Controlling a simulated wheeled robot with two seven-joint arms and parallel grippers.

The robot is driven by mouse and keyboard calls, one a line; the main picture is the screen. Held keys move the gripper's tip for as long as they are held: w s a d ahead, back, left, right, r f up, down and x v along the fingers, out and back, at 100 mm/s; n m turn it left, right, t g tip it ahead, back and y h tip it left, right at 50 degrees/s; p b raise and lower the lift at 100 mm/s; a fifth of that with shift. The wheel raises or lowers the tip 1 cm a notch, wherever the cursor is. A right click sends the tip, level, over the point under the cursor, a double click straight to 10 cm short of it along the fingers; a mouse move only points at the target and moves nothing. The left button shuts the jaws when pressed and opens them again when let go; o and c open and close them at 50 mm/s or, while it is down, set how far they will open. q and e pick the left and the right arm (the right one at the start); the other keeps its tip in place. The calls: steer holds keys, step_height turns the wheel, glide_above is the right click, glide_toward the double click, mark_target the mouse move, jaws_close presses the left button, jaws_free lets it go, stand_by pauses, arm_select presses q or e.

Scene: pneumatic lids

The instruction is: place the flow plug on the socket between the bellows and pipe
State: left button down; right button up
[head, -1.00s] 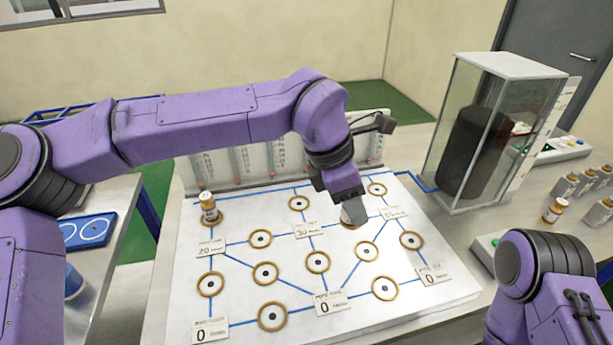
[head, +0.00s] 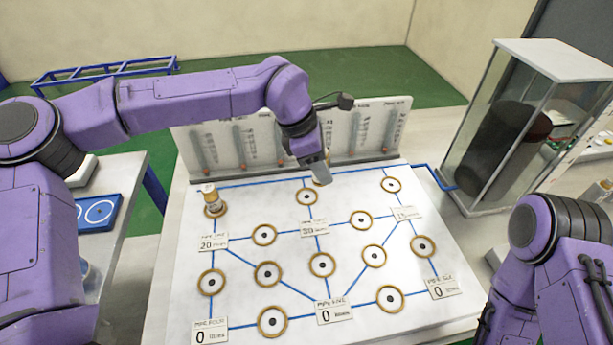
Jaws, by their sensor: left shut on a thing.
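A white board (head: 190,290) carries several brass-ringed sockets joined by blue lines. My left gripper (head: 318,172) is shut on a small plug, mostly hidden by the fingers, with a pale bit showing under them. It is above the back middle of the board, just right of an empty back-row socket (head: 307,196). Another plug (head: 213,202), white and gold, stands upright on the back left socket. A black ribbed cylinder (head: 500,140), perhaps the bellows, is inside a clear case at right. Labels marked pipe (head: 334,311) lie along the front. My right gripper is out of view.
A panel with tubes (head: 350,130) stands along the board's back edge, close behind my left gripper. The clear case (head: 550,55) stands right of the board. A blue tray (head: 98,212) lies on the left side table. The other sockets look empty.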

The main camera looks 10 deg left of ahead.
arm_select(q)
steer(key=a+f, duration=0.1)
steer(key=w+a+f+p, duration=0.1)
steer(key=f, duration=0.1)
steer(key=a+f, duration=0.1)
steer(key=shift+w+f, duration=0.2)
steer(key=shift+w, duration=0.1)
steer(key=f, duration=0.2)
steer(key=f+p, duration=0.1)
steer(key=shift+w+a+f, duration=0.15)
steer(key=shift+a+f, duration=0.15)
steer(key=shift+f, duration=0.15)
steer(key=shift+f, duration=0.1)
steer(key=c, duration=0.7)
jaws_free()
steer(key=shift+r, duration=0.2)
steer(key=shift+a+r, duration=0.1)
steer(key=shift+r, duration=0.25)
steer(key=b+v, duration=0.2)
steer(key=v, duration=0.9)
